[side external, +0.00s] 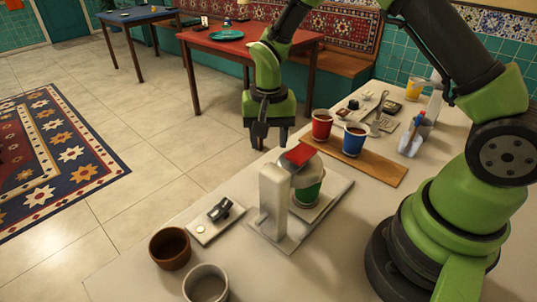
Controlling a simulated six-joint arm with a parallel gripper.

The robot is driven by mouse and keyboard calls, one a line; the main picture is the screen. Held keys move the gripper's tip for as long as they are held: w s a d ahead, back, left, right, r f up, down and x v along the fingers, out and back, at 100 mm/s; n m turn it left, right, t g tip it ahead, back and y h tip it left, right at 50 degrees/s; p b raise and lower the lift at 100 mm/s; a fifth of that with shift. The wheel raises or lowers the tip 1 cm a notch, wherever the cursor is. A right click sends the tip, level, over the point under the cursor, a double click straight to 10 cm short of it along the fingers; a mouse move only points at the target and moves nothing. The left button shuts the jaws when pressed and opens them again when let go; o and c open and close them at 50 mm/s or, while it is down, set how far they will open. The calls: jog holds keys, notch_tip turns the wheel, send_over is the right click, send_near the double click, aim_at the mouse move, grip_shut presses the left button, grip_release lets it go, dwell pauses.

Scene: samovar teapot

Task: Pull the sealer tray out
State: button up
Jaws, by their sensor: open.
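The white sealer (275,203) stands on the counter, with an upright column and a flat base plate. A red part (299,154) is at its top. A green cup (308,193) with a pale band sits low in the sealer, beside the column. The sealer tray appears to be the pale piece around and under this cup, but its outline is hard to tell. My gripper (270,141) points down, open and empty, above and behind the sealer in the picture. It looks apart from the sealer; its exact distance is unclear.
A red cup (321,125) and a blue cup (354,140) stand on a wooden board (385,172) to the right. A brown bowl (170,248), a grey cup (206,284) and a small tray (214,223) with a dark tool are at front left. Small utensils lie at the back right.

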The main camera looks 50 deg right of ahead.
notch_tip(320, 180, up, 2)
jog(key=shift+r, duration=0.15)
dwell(0.3)
notch_tip(320, 180, down, 10)
jog(key=n, duration=1.4)
jog(key=shift+r, duration=0.2)
jog(key=shift+c, duration=0.4)
